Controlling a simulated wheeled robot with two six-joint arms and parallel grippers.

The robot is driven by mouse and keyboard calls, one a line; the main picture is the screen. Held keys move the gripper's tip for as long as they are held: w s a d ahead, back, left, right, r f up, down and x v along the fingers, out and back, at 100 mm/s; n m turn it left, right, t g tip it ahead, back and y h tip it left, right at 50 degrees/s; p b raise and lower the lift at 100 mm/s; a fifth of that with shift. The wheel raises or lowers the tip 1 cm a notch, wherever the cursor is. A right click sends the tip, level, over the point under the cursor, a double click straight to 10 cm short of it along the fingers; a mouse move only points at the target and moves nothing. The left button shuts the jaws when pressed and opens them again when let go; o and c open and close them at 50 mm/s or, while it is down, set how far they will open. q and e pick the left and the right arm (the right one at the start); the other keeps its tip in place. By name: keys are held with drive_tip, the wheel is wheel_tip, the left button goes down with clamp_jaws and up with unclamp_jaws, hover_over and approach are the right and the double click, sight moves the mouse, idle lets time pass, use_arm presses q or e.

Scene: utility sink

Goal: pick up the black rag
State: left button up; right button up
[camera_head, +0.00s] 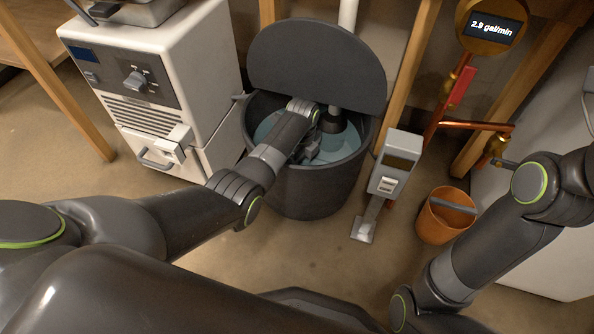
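I cannot clearly pick out a black rag. A dark shape (334,121) in the dark grey tub sink (312,195) sits below a short white pipe end, and I cannot tell whether it is cloth or a fitting. My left arm reaches from the left over the tub's near rim. My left gripper (311,152) is inside the tub, low over the blue-grey water, just left of and nearer than the dark shape. Its fingers are small and partly hidden by the wrist, so their opening does not show. My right arm comes in at the right, and its gripper is out of view.
A round dark panel (316,62) stands at the tub's back. A white machine (155,85) is close on the left. A grey box on a stand (394,165), an orange bucket (446,216), copper pipes (470,125) and a flow gauge (492,27) are on the right.

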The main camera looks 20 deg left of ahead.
idle(0.3)
use_arm(q)
clamp_jaws()
idle(0.4)
drive_tip(key=shift+r, duration=0.15)
